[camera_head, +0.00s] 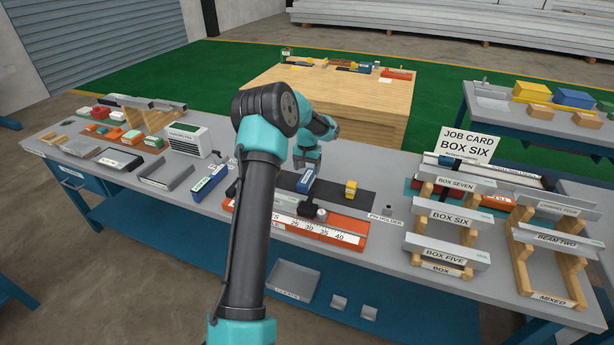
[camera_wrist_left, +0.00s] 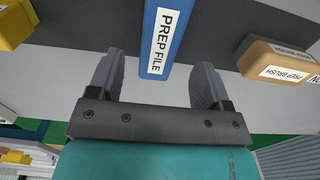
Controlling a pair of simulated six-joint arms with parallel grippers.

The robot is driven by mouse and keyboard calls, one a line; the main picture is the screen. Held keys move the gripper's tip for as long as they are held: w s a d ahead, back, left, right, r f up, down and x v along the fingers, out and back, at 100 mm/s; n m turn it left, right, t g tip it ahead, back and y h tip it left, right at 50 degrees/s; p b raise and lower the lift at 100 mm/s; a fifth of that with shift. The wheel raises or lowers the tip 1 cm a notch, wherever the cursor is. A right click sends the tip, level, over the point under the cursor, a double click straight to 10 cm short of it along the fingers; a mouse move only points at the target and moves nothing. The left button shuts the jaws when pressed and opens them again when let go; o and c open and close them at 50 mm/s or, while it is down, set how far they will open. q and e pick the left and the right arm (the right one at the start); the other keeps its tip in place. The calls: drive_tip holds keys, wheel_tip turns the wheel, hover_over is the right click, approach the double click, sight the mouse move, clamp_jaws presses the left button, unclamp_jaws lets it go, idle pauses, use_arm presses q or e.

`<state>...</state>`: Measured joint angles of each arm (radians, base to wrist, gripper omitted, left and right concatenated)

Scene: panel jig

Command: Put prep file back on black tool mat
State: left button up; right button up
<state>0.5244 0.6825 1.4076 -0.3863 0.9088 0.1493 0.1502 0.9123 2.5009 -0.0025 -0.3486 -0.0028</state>
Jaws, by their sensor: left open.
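The prep file (camera_head: 306,180) is a blue block with a white label, lying on the black tool mat (camera_head: 330,194) in the head view. In the left wrist view the prep file (camera_wrist_left: 168,38) is at top centre, with the dark mat (camera_wrist_left: 215,35) around it. My left gripper (camera_head: 304,163) is just beyond the file in the head view, open and empty. In the wrist view its fingertips (camera_wrist_left: 158,70) stand either side of the file's near end; I cannot tell the height gap. My right gripper is not in view.
A yellow block (camera_head: 351,189) stands on the mat right of the file. A tan prep brush (camera_wrist_left: 275,58) shows in the wrist view. An orange-and-white gauge board (camera_head: 340,229) lies in front of the mat. Wooden racks (camera_head: 448,225) stand at the right.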

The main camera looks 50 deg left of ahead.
sight(307, 177)
use_arm(q)
wheel_tip(307, 177, up, 6)
drive_tip(key=shift+r, duration=0.25)
idle(0.6)
